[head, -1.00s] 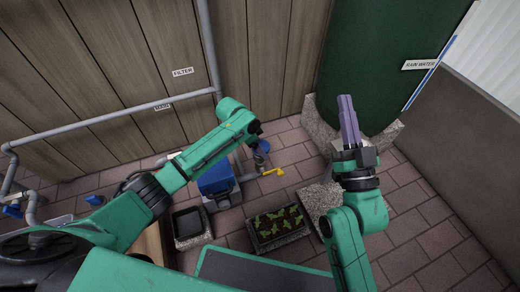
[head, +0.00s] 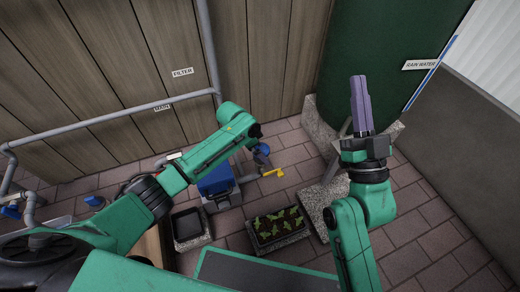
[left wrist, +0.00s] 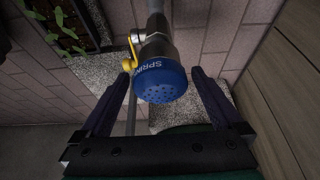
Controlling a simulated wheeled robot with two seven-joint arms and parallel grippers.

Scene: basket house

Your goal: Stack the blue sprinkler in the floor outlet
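The blue sprinkler (left wrist: 160,84), lettered "SPRIN", shows its holed face in the left wrist view. It sits at the end of a grey pipe (left wrist: 155,22) with a yellow valve handle (left wrist: 131,52) beside it. My left gripper (left wrist: 160,82) is open, with one purple finger on each side of the sprinkler and a visible gap to both. In the head view the yellow handle (head: 273,172) shows low near the paving, and my left wrist largely hides the left gripper. My right gripper (head: 360,95) points up in front of the green tank; its fingers overlap, so their opening is unclear.
A blue box (head: 215,180) stands by the pipework, with a black tray (head: 187,226) and a planter of seedlings (head: 279,226) nearer me. The green rain water tank (head: 385,55) stands on a stone base at right. Wooden walls close the back; paving at right is clear.

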